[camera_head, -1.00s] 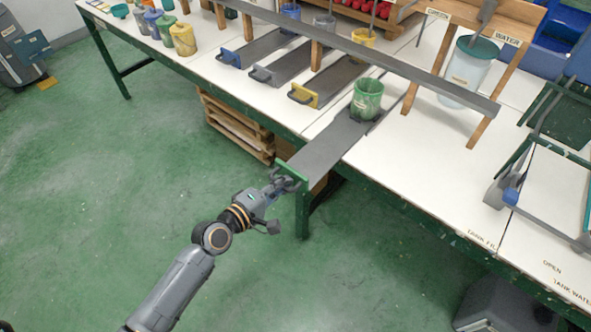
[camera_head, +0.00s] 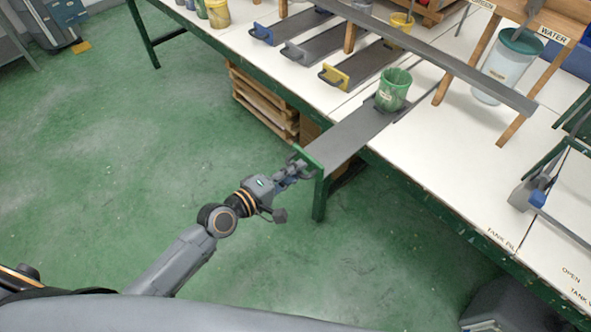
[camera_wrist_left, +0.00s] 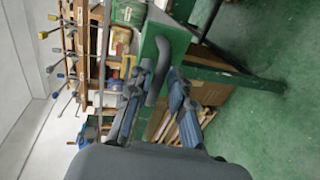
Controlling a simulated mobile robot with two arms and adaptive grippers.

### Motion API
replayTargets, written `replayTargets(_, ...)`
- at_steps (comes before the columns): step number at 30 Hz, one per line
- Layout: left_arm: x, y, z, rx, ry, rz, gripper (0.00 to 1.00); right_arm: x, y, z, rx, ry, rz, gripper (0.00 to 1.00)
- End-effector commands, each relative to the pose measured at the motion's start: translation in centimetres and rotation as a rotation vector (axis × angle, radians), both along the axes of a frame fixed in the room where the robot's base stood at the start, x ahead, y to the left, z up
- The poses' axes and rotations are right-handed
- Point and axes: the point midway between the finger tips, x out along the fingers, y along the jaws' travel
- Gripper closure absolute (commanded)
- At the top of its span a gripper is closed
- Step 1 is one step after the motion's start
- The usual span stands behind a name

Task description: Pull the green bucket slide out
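The green bucket (camera_head: 393,89) stands upright on the back part of its long grey slide (camera_head: 350,135). The slide sticks out well past the table's front edge, much farther than the other slides. Its green front plate (camera_head: 308,160) carries a dark handle (camera_wrist_left: 157,72), seen in the left wrist view. My left gripper (camera_head: 297,168) is at this handle. In the left wrist view its two fingers (camera_wrist_left: 158,88) stand apart on either side of the handle, with a gap showing. My right gripper is in neither view.
Slides with yellow (camera_head: 334,77), grey (camera_head: 293,52) and blue (camera_head: 262,34) fronts lie farther left on the white table (camera_head: 450,165). A water tank (camera_head: 505,65) hangs in a wooden stand at right. The green floor in front is clear.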

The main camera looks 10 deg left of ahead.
Motion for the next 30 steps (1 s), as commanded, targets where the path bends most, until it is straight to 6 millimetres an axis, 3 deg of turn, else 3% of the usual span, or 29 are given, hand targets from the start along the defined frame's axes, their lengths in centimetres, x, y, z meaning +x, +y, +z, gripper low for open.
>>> replayTargets(4,-0.1,0.0,0.1,-0.001,-0.001,0.0,0.79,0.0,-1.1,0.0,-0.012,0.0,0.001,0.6)
replayTargets(8,-0.9,0.7,0.3,0.0,-0.001,0.0,0.79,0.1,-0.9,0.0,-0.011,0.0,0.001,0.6)
replayTargets(21,-8.0,5.8,2.0,0.003,0.001,-0.001,0.79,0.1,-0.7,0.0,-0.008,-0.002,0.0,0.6)
replayTargets(30,-9.6,7.0,2.6,-0.002,-0.001,0.001,0.79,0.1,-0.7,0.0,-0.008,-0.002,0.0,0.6)
